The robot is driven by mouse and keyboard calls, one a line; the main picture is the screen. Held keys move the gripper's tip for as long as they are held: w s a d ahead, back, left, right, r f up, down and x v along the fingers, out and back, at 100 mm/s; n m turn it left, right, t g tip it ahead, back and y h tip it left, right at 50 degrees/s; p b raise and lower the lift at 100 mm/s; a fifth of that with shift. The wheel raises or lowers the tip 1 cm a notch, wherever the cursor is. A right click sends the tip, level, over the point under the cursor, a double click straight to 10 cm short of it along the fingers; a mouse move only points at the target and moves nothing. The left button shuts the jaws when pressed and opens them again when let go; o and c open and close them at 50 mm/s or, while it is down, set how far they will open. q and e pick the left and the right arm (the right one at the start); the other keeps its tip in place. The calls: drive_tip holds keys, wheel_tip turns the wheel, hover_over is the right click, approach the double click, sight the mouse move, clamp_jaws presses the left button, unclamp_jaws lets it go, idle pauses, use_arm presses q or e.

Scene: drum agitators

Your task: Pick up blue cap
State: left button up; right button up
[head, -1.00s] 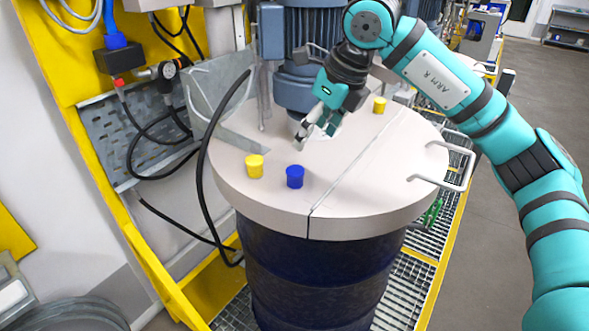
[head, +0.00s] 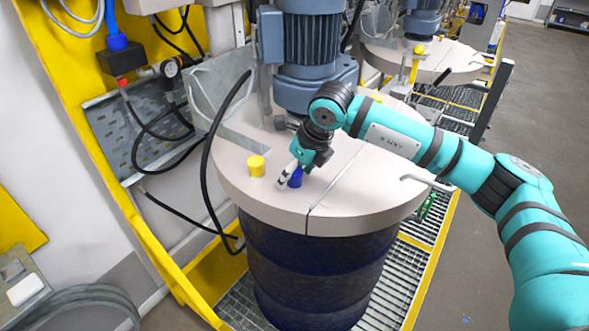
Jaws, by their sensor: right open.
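The blue cap (head: 296,179) stands on the pale lid (head: 335,205) of the dark blue drum, near the front of the lid. My right gripper (head: 291,178) comes down at the cap from above and behind. Its jaws are open, with one pale fingertip at the cap's left side. The gripper hides the upper part of the cap. I cannot tell whether the fingers touch it. My left gripper is not in the picture.
A yellow cap (head: 256,165) stands on the lid just left of the blue cap. A grey-blue agitator motor (head: 312,45) rises behind my gripper. A wire handle (head: 428,183) is at the lid's right edge. A black cable (head: 205,165) hangs at the left.

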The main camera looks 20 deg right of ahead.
drive_tip(key=c, duration=0.9)
drive_tip(key=shift+c, duration=0.3)
drive_tip(key=shift+r, duration=0.1)
drive_tip(key=shift+r+b, duration=0.5)
drive_tip(key=shift+b, duration=0.1)
wheel_tip(320, 180, up, 2)
drive_tip(key=shift+b, duration=0.85)
drive_tip(key=s+d+b, duration=0.1)
drive_tip(key=d+b, duration=0.1)
drive_tip(key=d, duration=0.2)
drive_tip(key=s+d+r+b, duration=0.1)
drive_tip(key=s+d+b, duration=0.1)
drive_tip(key=d, duration=0.3)
drive_tip(key=s+d+b, duration=0.2)
drive_tip(key=d, duration=0.3)
drive_tip(key=shift+s+r, duration=0.2)
drive_tip(key=shift+r, duration=0.1)
drive_tip(key=shift+s+d+r, duration=0.15)
drive_tip(key=shift+s+d, duration=0.05)
drive_tip(key=shift+d, duration=0.3)
